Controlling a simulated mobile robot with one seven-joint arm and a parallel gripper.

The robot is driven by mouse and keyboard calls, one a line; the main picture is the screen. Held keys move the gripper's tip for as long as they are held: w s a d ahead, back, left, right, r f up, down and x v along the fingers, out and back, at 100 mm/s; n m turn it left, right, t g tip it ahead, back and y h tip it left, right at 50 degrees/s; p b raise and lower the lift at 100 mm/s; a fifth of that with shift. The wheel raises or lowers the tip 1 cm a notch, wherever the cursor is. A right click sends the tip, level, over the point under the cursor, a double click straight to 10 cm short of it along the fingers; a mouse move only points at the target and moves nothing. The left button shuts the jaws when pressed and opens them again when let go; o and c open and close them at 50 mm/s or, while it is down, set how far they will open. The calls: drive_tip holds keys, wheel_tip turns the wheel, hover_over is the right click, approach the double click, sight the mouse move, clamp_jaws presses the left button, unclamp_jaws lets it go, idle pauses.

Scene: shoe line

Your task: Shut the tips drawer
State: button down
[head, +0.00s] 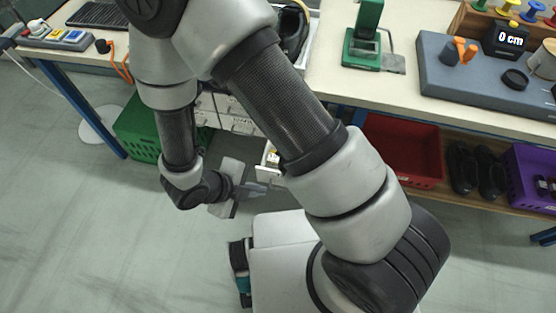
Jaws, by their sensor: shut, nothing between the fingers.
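A white drawer (263,161) stands pulled out from under the bench. Small items show inside it, and most of it is hidden behind my arm. I cannot read a label, so I cannot tell whether it is the tips drawer. My gripper (262,188) is shut and empty, just in front of and below the visible end of this drawer in the picture. I cannot tell whether they touch. Closed white drawer fronts (238,124) with label holders show to the left under the bench.
A green crate (150,128) stands under the bench at left. A red bin (410,149), black shoes (477,168) and a purple crate (530,170) stand on the lower shelf. A green press (366,45) stands on the bench. The floor at left is clear.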

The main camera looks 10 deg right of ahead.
drive_tip(key=w+d+f+n+b, duration=0.1)
drive_tip(key=w+d+f, duration=0.1)
drive_tip(key=f, duration=0.4)
drive_tip(key=w+d+f+n+b, duration=0.2)
drive_tip(key=d+f, duration=0.1)
drive_tip(key=f, duration=0.3)
drive_tip(key=shift+d+f, duration=0.2)
drive_tip(key=shift+d, duration=0.05)
drive_tip(key=shift+w, duration=0.1)
